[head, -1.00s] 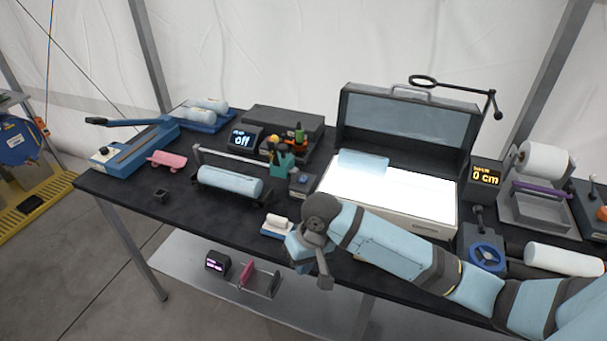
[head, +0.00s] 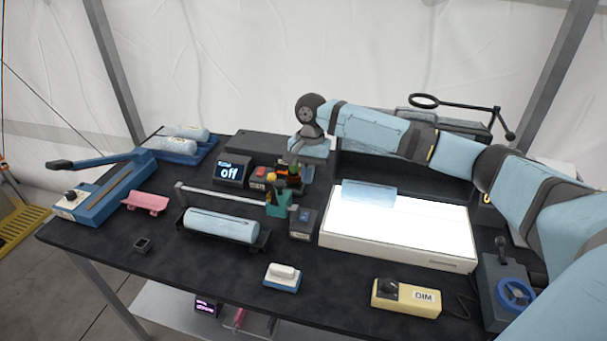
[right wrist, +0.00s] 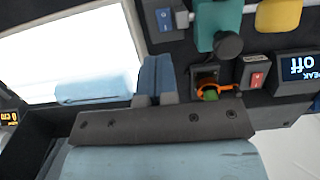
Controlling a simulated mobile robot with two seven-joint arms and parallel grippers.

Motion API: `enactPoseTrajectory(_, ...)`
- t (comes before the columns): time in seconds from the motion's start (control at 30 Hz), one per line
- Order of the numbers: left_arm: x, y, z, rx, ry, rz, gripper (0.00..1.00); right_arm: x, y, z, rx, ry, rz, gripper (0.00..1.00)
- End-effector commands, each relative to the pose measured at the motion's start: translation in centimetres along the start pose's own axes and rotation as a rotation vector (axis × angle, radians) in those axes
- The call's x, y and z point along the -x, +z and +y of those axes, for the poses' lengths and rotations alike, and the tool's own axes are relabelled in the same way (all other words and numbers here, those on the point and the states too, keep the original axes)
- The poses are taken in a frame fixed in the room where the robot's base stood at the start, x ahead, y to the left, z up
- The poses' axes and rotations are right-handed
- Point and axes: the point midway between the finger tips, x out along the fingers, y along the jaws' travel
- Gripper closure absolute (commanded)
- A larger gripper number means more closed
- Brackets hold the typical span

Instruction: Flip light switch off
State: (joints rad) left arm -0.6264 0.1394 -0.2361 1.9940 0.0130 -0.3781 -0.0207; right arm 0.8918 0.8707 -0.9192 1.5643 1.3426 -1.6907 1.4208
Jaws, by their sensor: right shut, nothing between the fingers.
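A small dark box with a blue rocker (head: 303,222) stands at the left edge of the light box (head: 420,263), whose white panel glows. The rocker box also shows at the top of the right wrist view (right wrist: 165,18). A box with a red rocker (head: 259,177) stands next to the display reading "off" (head: 231,172). Which of these rockers is the light switch is not clear. My right gripper (head: 295,160) is above the back of the table, behind the rocker boxes, apart from both. Its blue fingers (right wrist: 154,70) are shut and empty. My left gripper is out of view.
A yellow DIM box (head: 407,298) and a white-and-blue block (head: 283,277) lie at the front. A roller with a blue roll (head: 222,226) is at the left.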

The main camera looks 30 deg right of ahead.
Motion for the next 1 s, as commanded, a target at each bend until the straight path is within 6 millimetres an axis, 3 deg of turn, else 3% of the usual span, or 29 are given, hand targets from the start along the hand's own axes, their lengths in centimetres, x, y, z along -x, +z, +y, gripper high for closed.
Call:
enactPoseTrajectory(0.3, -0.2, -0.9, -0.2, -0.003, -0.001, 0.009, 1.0, -6.9, 0.1, 0.0, 0.002, 0.001, -0.001, 1.0)
enactPoseTrajectory(0.5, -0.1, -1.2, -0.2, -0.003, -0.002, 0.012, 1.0, -9.8, 0.1, 0.0, 0.002, 0.0, 0.0, 1.0)
enactPoseTrajectory(0.7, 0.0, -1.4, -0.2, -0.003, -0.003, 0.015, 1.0, -11.0, 0.0, -0.1, 0.002, -0.001, 0.001, 1.0)
enactPoseTrajectory(1.0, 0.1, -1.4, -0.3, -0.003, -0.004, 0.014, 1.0, -11.1, 0.0, -0.1, 0.003, -0.001, 0.001, 1.0)
